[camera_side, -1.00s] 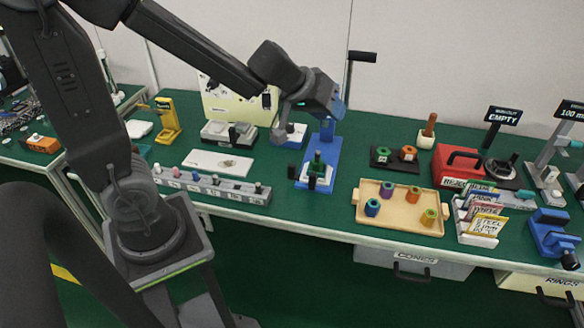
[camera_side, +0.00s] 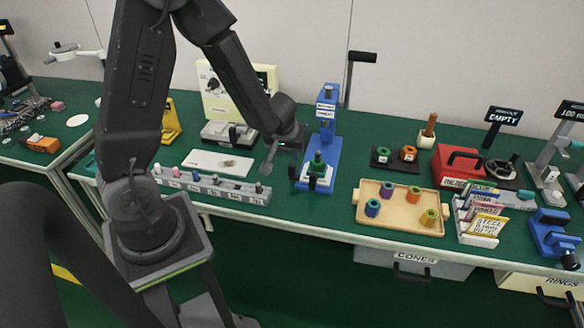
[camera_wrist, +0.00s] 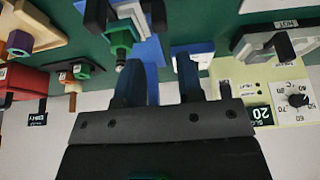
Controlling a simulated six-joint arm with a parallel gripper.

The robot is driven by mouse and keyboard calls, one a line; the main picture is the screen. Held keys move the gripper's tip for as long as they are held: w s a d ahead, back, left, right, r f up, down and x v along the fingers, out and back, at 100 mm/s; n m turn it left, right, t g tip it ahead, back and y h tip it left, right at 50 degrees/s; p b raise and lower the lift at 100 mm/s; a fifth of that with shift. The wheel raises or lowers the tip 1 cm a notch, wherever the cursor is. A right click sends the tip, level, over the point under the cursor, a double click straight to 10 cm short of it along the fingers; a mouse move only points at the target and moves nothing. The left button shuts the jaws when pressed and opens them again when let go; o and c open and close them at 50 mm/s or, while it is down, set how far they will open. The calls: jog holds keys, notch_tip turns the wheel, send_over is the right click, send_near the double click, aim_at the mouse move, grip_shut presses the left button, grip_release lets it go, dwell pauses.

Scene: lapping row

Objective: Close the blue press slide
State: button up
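The blue press (camera_side: 327,143) stands upright on the green bench, on a long blue base. A green piece (camera_side: 317,164) sits low on the front of the base, with black knobs (camera_side: 312,182) beside it. I cannot tell which part is the slide or how far out it is. Part of the blue press (camera_wrist: 151,52) and the green piece (camera_wrist: 118,35) show beyond the left finger.
A cream box with a dial (camera_side: 262,78) stands behind my gripper. A white plate (camera_side: 200,161) and a grey rack of pegs (camera_side: 225,191) lie to the left. A wooden tray (camera_side: 372,224) with several coloured pieces lies right of the press.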

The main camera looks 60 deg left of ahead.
aim_at(292, 166)
jog(key=shift+x, duration=5.2)
jog(key=shift+c, duration=0.5)
grip_shut()
